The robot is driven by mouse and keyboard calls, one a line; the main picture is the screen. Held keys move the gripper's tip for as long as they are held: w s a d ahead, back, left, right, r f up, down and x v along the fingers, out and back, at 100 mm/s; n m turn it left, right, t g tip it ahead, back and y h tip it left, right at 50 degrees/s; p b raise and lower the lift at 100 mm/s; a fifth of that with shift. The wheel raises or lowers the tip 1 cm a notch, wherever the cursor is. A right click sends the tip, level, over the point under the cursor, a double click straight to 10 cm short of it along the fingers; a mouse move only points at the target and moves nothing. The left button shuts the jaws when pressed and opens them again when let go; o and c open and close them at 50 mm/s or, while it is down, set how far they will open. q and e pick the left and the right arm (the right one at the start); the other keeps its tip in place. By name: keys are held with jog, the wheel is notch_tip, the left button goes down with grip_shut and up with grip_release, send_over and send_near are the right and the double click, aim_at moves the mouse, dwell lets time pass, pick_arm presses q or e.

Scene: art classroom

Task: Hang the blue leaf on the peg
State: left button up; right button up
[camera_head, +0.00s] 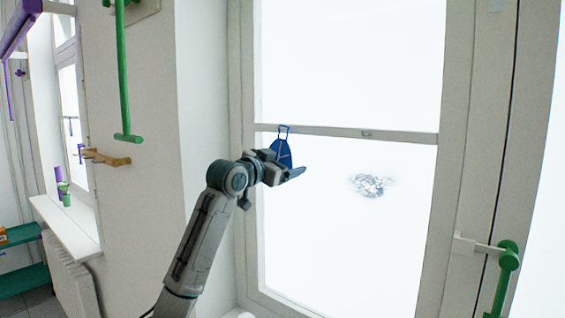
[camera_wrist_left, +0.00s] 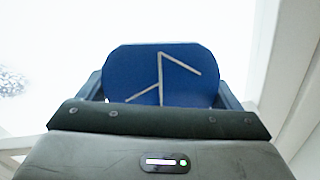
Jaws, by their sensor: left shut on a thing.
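My left gripper (camera_head: 287,172) is shut on the blue leaf (camera_head: 282,152) in front of the window. A wooden peg (camera_head: 106,157) sticks out from the white wall at the left, well apart from the leaf and a little further left than my arm. My right gripper is out of view.
A green bar (camera_head: 122,70) hangs down the wall just above the peg. A window frame (camera_head: 345,131) stands behind the leaf, with a green handle (camera_head: 508,257) at right. A sill (camera_head: 66,222) and teal shelves (camera_head: 22,282) are at left. The wall between peg and arm is clear.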

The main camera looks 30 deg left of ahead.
pick_arm(q)
jog(key=o, duration=0.8)
jog(key=s+b, duration=0.2)
jog(key=s, duration=0.1)
jog(key=s+b, duration=0.2)
jog(key=s, duration=0.2)
jog(key=s+a+b, duration=0.1)
jog(key=s, duration=0.2)
jog(key=shift+s+f+b, duration=0.1)
jog(key=shift+s+b, duration=0.3)
